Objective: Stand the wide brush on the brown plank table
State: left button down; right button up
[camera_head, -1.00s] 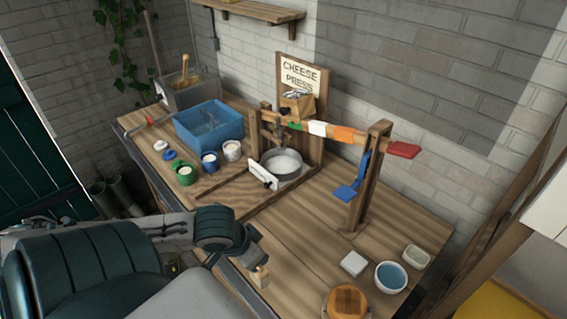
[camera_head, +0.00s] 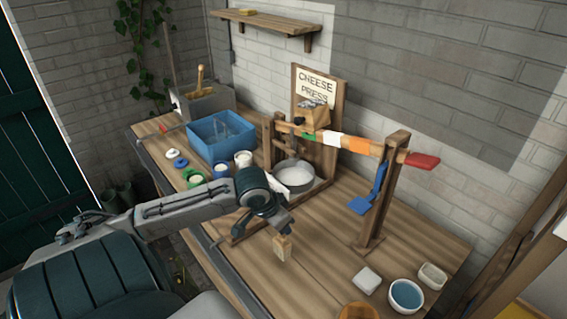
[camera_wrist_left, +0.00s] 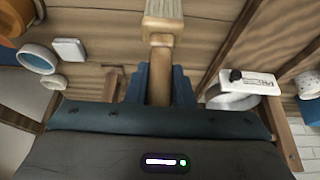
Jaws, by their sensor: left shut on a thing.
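The wide brush (camera_head: 282,247) is in my left gripper (camera_head: 273,222), with its pale block-like head hanging downward. In the left wrist view its head (camera_wrist_left: 163,25) is at the top centre and its wooden handle (camera_wrist_left: 160,72) runs down between the blue fingers of my left gripper (camera_wrist_left: 160,90). The fingers are shut on the handle. The brown plank table (camera_head: 325,260) lies beneath the brush, left of the white block. I cannot tell the exact gap between brush and table. My right gripper is not seen.
The cheese press frame (camera_head: 370,215) with its metal pot (camera_head: 294,172) stands behind the brush. A white block (camera_head: 367,280), a blue bowl (camera_head: 406,295) and a small dish (camera_head: 432,276) are at the right. A blue basin (camera_head: 220,138) and small tubs stand at the back left.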

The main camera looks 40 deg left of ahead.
pick_arm(q)
jog(key=w+f+p, duration=0.1)
jog(key=w+a+f, duration=0.1)
jog(key=f, duration=0.1)
jog(key=shift+f+p, duration=0.15)
jog(key=shift+p, duration=0.2)
jog(key=shift+f, duration=0.35)
jog(key=c, duration=1.3)
grip_release()
jog(key=shift+o, duration=0.2)
